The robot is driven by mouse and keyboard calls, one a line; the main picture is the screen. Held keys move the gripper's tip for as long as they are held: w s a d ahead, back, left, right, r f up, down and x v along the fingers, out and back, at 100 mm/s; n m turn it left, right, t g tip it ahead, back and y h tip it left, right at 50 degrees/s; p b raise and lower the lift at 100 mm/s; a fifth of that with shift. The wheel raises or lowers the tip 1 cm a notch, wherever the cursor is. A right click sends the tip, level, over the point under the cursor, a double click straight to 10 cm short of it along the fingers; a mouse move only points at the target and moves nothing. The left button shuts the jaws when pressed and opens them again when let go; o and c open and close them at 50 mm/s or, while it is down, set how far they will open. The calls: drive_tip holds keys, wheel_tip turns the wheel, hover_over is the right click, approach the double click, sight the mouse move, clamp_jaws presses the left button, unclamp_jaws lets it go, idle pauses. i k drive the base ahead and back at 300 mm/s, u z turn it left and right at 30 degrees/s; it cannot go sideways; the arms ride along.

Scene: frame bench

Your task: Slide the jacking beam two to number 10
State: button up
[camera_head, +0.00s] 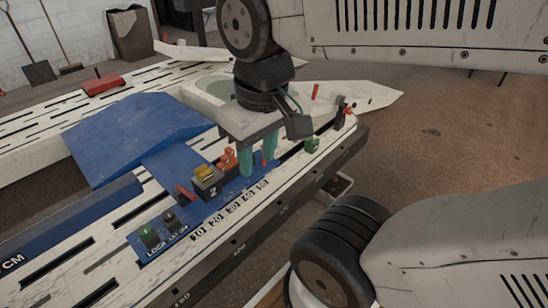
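The jacking beam two (208,186) is a dark block marked "2" with a yellow top. It sits on the blue strip of the white bench, behind the low end of the number scale (232,209). A thin red piece is at its left, and an orange-red part (228,160) stands at its right. I cannot tell the exact number it lines up with. My gripper (258,160) points down just right of the orange-red part, its teal fingers apart. A thin red piece shows between the fingers; I cannot tell whether they touch it.
A green LOCK block (149,237) and a dark lever block (171,219) are at the strip's left end. A small green block (312,146) is at the right. A blue ramp (135,135) lies behind. My arm covers much of the right side.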

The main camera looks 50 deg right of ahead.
sight(150, 130)
drive_tip(key=z, duration=2)
drive_tip(key=i, duration=1.1)
drive_tip(key=u, duration=1.95)
